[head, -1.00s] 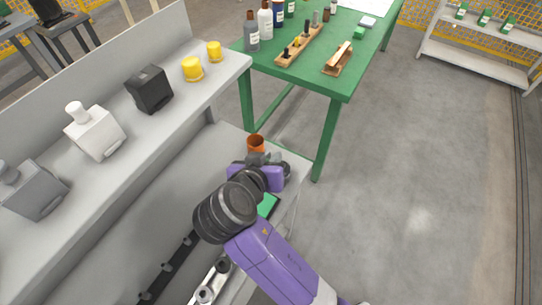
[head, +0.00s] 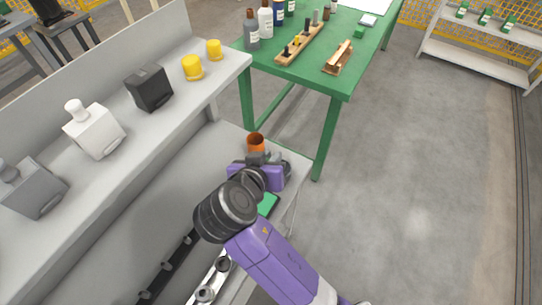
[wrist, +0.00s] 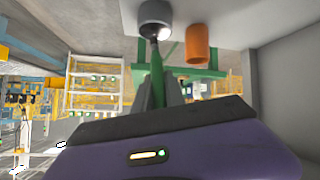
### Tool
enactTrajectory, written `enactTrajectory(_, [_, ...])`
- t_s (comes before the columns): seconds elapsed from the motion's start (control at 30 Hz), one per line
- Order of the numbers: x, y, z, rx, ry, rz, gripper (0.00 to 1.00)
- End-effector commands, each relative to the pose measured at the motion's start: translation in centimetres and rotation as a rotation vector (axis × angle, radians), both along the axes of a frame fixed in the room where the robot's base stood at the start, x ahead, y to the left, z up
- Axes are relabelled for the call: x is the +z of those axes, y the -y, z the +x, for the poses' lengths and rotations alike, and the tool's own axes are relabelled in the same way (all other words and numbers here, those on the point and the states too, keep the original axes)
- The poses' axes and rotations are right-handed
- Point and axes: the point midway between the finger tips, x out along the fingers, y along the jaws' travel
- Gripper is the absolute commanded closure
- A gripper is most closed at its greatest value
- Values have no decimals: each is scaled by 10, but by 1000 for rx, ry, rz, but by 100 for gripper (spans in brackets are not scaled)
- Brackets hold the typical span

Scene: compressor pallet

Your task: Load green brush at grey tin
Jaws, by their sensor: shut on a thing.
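My gripper (wrist: 160,92) is shut on the green brush (wrist: 157,62), whose green shaft rises between the dark fingers in the wrist view. The grey tin (wrist: 155,17) is at the top of that view, right beyond the brush's far end. The brush's end overlaps the tin's near edge in the picture; I cannot tell whether it is inside. In the head view my gripper (head: 268,168) is over the far end of the lower bench surface and mostly hides the brush and the grey tin.
An orange tin (head: 256,144) stands close beside my gripper; it also shows in the wrist view (wrist: 197,44). A green pad (head: 268,205) lies under my arm. The raised shelf (head: 185,98) holds yellow, black and white containers. A green table (head: 345,82) stands beyond. Open floor lies right.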

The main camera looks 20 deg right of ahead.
Motion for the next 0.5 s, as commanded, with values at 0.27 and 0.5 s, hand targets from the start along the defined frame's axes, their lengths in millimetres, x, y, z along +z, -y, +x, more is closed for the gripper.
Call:
enactTrajectory(0.27, [-4, 0, 0, 0, 0, 0, 100])
enactTrajectory(0.5, [-6, 0, 0, 0, 0, 0, 100])
